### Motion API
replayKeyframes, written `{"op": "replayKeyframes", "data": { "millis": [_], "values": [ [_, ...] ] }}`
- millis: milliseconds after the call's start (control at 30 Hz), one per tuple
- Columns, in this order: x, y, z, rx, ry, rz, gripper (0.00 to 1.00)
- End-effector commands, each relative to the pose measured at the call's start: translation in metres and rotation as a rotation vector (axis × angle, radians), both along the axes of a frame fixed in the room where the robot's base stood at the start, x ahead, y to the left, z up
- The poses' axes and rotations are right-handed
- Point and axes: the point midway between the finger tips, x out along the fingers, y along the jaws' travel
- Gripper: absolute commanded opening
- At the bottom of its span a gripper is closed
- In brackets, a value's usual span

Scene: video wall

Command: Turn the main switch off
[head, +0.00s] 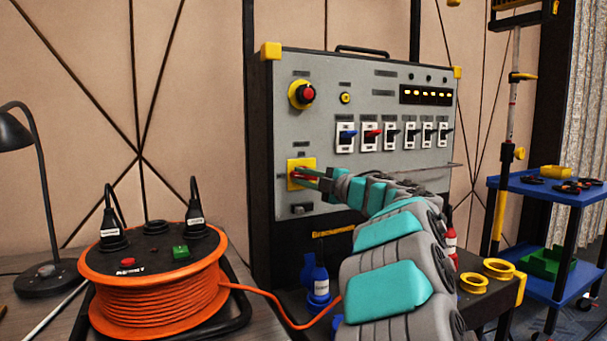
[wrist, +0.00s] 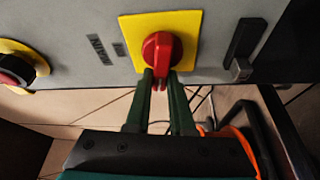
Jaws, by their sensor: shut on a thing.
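The main switch is a red rotary handle (wrist: 158,50) on a square yellow plate (wrist: 188,28), low on the left of the grey panel. In the head view, the yellow plate (head: 296,165) shows, with the red handle (head: 303,174) partly hidden by my fingers. My gripper (head: 310,177) reaches it from the right. In the wrist view, the dark green fingers of my gripper (wrist: 161,82) stand on both sides of the handle's lower end, shut on it. The handle's grip points down in the wrist view.
The panel (head: 358,90) also carries a red-and-yellow knob (head: 302,94) above the switch, a row of rocker switches (head: 393,137) and lit indicators (head: 427,94). An orange cable reel (head: 155,295) stands at left on a table. A blue cart (head: 552,188) stands at right.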

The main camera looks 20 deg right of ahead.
Motion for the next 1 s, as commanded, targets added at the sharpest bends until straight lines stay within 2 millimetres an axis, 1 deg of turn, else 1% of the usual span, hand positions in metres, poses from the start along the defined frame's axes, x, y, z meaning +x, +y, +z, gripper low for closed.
{"op": "replayKeyframes", "data": {
  "millis": [33,200,400,933,967,1000],
  "values": [
    [0.0003,-0.0024,-0.0028,-0.030,0.005,-0.004,0.00],
    [0.0003,-0.0017,-0.0036,-0.117,0.000,-0.003,0.00],
    [0.0006,-0.0009,-0.0046,-0.175,-0.002,-0.002,0.00],
    [0.0004,-0.0013,-0.0048,-0.196,-0.004,-0.004,0.00],
    [0.0004,-0.0013,-0.0048,-0.196,-0.004,-0.004,0.23],
    [0.0004,-0.0013,-0.0047,-0.196,-0.004,-0.004,0.28]
  ]
}}
